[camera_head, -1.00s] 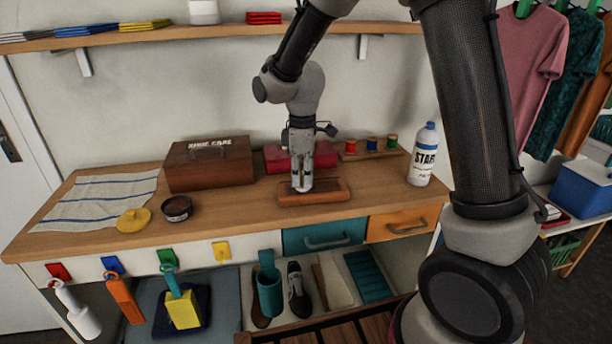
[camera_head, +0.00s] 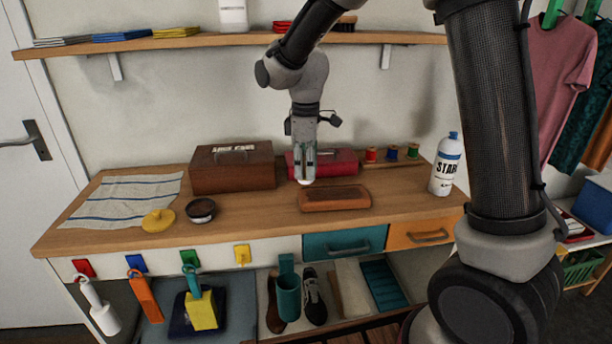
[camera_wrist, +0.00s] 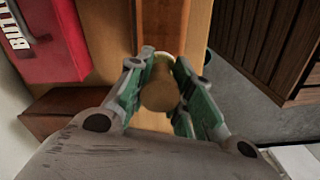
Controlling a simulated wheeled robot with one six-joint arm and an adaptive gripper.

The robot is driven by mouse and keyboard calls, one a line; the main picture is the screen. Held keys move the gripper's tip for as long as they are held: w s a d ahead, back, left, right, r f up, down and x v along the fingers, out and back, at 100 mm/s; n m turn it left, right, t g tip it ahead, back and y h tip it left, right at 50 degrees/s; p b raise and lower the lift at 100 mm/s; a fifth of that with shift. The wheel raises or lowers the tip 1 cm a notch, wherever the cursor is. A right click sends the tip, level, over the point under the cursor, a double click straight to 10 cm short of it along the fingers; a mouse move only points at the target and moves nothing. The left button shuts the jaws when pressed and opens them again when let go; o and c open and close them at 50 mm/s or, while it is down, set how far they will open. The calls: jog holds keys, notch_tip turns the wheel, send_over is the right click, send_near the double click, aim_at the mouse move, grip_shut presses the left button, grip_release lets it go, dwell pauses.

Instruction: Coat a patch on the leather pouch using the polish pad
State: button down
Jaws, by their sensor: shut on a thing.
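The leather pouch (camera_head: 335,199) is a flat brown rectangle lying on the wooden bench top. My gripper (camera_head: 306,177) is shut on the polish pad, just left of the pouch's far left corner in the head view and apparently above the bench. The pad shows there only as a small pale tip (camera_head: 306,182). In the wrist view my gripper's green fingers (camera_wrist: 158,92) close around the pad's round tan knob (camera_wrist: 160,88), with a pale rim beyond it. The pad's underside is hidden.
A red case (camera_head: 335,163) stands close behind my gripper, with a brown box (camera_head: 232,168) to its left. A round dark tin (camera_head: 201,211), yellow pad (camera_head: 158,220) and striped cloth (camera_head: 125,200) lie left. A white bottle (camera_head: 446,166) stands right. Bench space beside the pouch is clear.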

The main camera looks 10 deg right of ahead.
jog(key=shift+r, duration=1.75)
